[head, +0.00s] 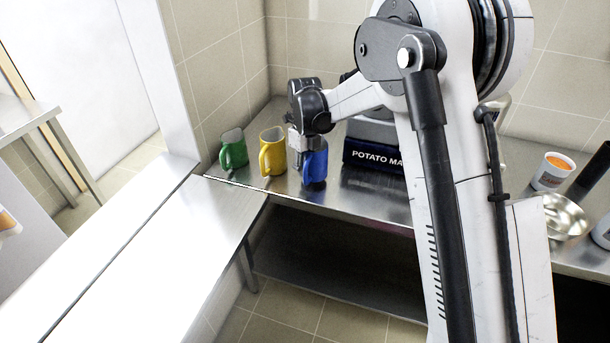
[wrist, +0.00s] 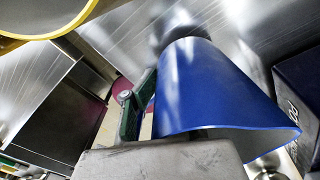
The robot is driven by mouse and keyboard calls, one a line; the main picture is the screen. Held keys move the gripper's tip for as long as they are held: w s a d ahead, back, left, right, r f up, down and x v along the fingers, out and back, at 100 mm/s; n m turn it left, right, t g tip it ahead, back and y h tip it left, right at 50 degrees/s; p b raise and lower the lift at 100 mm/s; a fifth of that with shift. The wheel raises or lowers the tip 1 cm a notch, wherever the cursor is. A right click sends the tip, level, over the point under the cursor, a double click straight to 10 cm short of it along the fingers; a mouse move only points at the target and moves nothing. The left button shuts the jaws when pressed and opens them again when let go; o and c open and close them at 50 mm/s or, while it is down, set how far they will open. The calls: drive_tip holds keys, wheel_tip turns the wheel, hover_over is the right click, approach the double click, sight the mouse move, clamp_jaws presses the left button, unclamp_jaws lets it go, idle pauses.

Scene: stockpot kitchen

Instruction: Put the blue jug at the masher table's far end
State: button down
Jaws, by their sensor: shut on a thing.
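The blue jug (head: 315,163) is upright at the metal masher table (head: 350,200), just left of the potato masher machine (head: 372,155). My gripper (head: 309,140) is over the jug from above and shut on it. In the wrist view the blue jug (wrist: 205,90) fills the middle, with a gripper finger (wrist: 133,108) against its left side. I cannot tell whether the jug's base touches the table. The far side of the jug is hidden.
A yellow jug (head: 272,152) stands close to the left of the blue one, and a green jug (head: 233,149) farther left. A steel counter (head: 150,240) runs along the left.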

drive_tip(key=shift+f, duration=0.85)
drive_tip(key=shift+f, duration=0.2)
drive_tip(key=c, duration=1.9)
unclamp_jaws()
drive_tip(key=shift+r, duration=0.1)
